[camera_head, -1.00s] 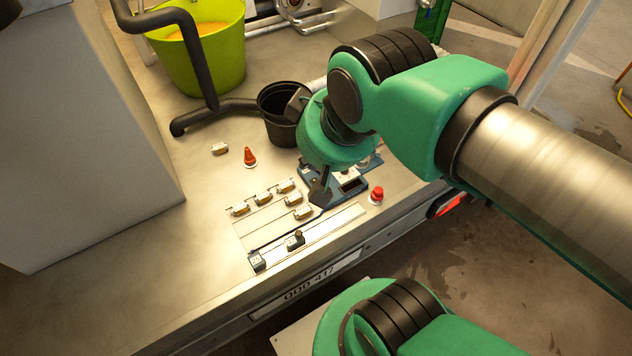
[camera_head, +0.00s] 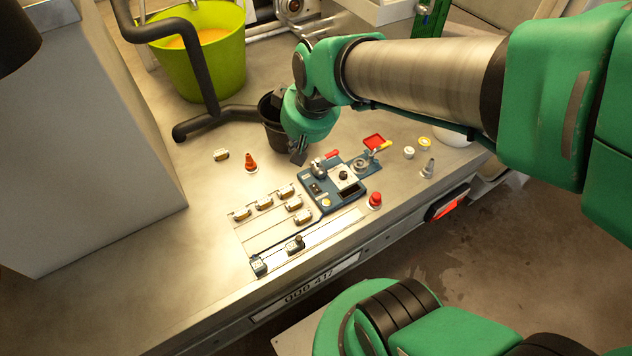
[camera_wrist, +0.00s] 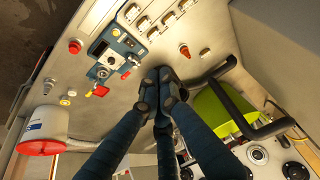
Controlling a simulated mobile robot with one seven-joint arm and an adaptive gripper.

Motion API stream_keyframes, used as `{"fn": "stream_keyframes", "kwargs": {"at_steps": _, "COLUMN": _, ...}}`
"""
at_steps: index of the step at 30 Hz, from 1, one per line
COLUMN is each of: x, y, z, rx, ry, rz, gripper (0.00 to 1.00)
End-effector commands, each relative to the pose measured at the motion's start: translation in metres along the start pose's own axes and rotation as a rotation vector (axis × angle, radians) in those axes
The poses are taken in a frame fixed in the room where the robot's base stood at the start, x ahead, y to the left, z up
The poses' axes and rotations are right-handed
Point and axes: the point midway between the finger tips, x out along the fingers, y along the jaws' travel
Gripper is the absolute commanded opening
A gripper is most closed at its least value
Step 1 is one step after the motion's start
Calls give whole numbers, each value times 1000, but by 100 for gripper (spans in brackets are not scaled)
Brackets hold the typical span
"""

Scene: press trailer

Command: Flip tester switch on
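The tester (camera_head: 325,199) is a blue panel on the metal deck, with a white plate, a dark knob (camera_head: 343,175) and a small dark switch-like part (camera_head: 316,188) at its left side. I cannot tell the switch's position. The tester also shows at the upper left of the wrist view (camera_wrist: 104,48). My gripper (camera_head: 298,158) is above the deck, just behind and left of the tester, apart from it. In the wrist view my gripper's dark fingertips (camera_wrist: 161,88) are together, with nothing visible between them.
A red cone-shaped part (camera_head: 250,162), a red button (camera_head: 375,200) and several small connectors (camera_head: 264,202) surround the tester. A green bucket (camera_head: 196,70) and a dark pipe (camera_head: 197,65) stand at the back left.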

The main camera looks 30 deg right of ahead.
Motion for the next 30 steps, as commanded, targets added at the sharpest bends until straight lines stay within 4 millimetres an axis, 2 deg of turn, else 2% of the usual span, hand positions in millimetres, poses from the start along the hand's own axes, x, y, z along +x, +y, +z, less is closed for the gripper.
{"fn": "stream_keyframes", "kwargs": {"at_steps": 6, "x": 54, "y": 27, "z": -18, "rx": 5, "ry": -45, "rz": -3, "gripper": 0}}
{"fn": "stream_keyframes", "kwargs": {"at_steps": 13, "x": 116, "y": 58, "z": -23, "rx": 12, "ry": -85, "rz": -2, "gripper": 0}}
{"fn": "stream_keyframes", "kwargs": {"at_steps": 21, "x": 187, "y": 93, "z": -7, "rx": 20, "ry": -131, "rz": 3, "gripper": 0}}
{"fn": "stream_keyframes", "kwargs": {"at_steps": 25, "x": 212, "y": 105, "z": 3, "rx": 24, "ry": -147, "rz": 5, "gripper": 0}}
{"fn": "stream_keyframes", "kwargs": {"at_steps": 30, "x": 231, "y": 113, "z": 12, "rx": 24, "ry": -157, "rz": 9, "gripper": 0}}
